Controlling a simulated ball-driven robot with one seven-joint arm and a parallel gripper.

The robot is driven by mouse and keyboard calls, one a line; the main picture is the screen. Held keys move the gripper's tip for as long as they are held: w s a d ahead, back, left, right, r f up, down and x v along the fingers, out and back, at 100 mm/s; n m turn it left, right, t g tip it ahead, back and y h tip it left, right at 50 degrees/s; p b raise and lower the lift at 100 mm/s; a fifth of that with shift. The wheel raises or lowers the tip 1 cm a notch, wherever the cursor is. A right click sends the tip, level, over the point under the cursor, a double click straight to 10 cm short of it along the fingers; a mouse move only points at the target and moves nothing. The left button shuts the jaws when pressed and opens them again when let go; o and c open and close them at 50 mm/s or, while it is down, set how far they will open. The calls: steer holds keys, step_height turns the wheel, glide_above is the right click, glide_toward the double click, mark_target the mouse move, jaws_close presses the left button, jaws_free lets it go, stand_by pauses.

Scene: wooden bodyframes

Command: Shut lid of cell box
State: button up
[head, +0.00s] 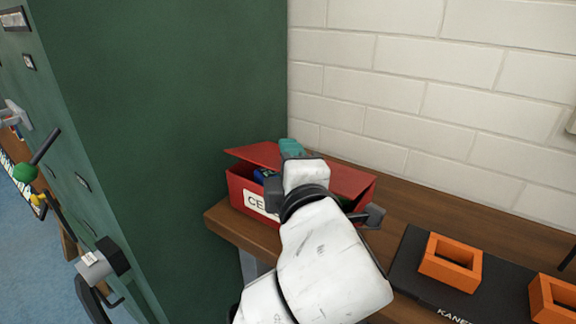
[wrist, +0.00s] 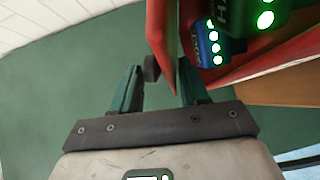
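The red cell box (head: 236,188), with a white label partly hidden by my arm, stands on the wooden bench. Its red lid (head: 345,179) is partly raised and tilted, with a gap at the front. My gripper (head: 291,148) reaches over the box, its teal fingertips near the lid's upper edge. In the wrist view, my gripper's (wrist: 159,70) two teal fingers are apart, and the red lid (wrist: 157,30) shows edge-on, reaching between them close to the right finger. I cannot tell whether it touches. Blue cells with green lights (wrist: 207,42) show inside the box.
A green cabinet (head: 150,120) stands close to the left of the box, and a white brick wall (head: 430,90) is behind. A black mat (head: 410,275) with orange square frames (head: 450,262) lies at the right on the wooden bench (head: 430,210).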

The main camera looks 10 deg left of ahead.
steer(key=shift+o, duration=1.2)
steer(key=shift+s+f, duration=0.1)
steer(key=f+v, duration=0.1)
steer(key=v, duration=0.9)
steer(key=shift+s+r+p, duration=0.3)
steer(key=shift+r, duration=0.2)
steer(key=shift+d, duration=0.15)
